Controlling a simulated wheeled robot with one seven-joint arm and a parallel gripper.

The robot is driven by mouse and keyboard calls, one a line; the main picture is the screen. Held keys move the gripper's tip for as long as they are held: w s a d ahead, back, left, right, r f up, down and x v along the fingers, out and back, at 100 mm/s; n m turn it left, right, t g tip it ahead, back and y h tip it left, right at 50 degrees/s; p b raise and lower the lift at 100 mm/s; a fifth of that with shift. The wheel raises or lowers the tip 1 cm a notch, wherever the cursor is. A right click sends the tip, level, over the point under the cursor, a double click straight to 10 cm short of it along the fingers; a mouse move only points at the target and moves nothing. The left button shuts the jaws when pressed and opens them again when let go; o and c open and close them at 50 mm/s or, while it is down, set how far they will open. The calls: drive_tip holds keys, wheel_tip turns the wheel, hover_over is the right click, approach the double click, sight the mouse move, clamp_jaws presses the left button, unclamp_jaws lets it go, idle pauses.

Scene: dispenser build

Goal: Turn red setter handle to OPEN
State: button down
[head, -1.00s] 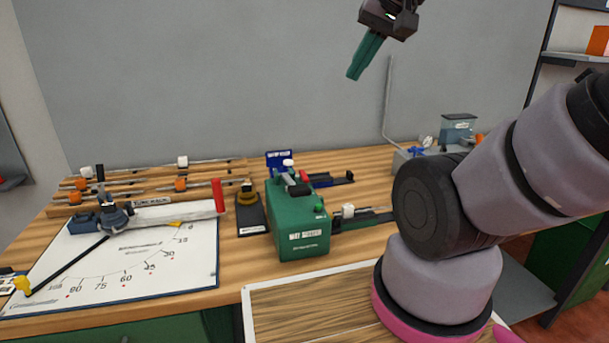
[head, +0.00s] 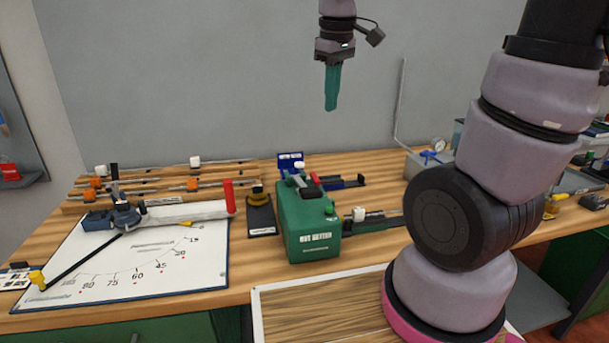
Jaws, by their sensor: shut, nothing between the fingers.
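A red upright handle (head: 229,196) stands at the right end of a pale grey bar (head: 180,213) on the white angle board (head: 70,303). The bar runs left to a dark blue clamp-like part (head: 126,217). I cannot read an OPEN mark near the handle. My gripper (head: 331,108) hangs in the air with its green fingers pointing down. It is shut and empty, well above the bench, up and to the right of the red handle, and touches nothing.
A green box (head: 312,244) labelled as a nut feeder stands right of the board on the wooden bench. A small dark stand (head: 260,220) sits between them. Rods with orange and white blocks (head: 192,184) lie behind the board. A wood-grain panel with a white rim (head: 258,312) is in front.

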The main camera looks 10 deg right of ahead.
sight(304, 174)
drive_tip(key=w+a+f+n+g+h, duration=0.1)
drive_tip(key=w+a+f+n+h, duration=0.1)
drive_tip(key=w+a+f+n, duration=0.1)
drive_tip(key=w+a+f+n+g+h, duration=0.1)
drive_tip(key=w+a+f+n+h, duration=0.1)
drive_tip(key=a+f+n, duration=0.3)
wheel_tip(304, 174, down, 4)
drive_tip(key=w+n, duration=0.1)
drive_tip(key=n, duration=0.2)
drive_tip(key=shift+w, duration=0.3)
drive_tip(key=shift+a+r, duration=0.1)
drive_tip(key=x, duration=1)
drive_tip(key=shift+s, duration=0.1)
drive_tip(key=shift+s+d+n, duration=0.1)
drive_tip(key=shift+d+n, duration=0.1)
drive_tip(key=shift+n, duration=0.2)
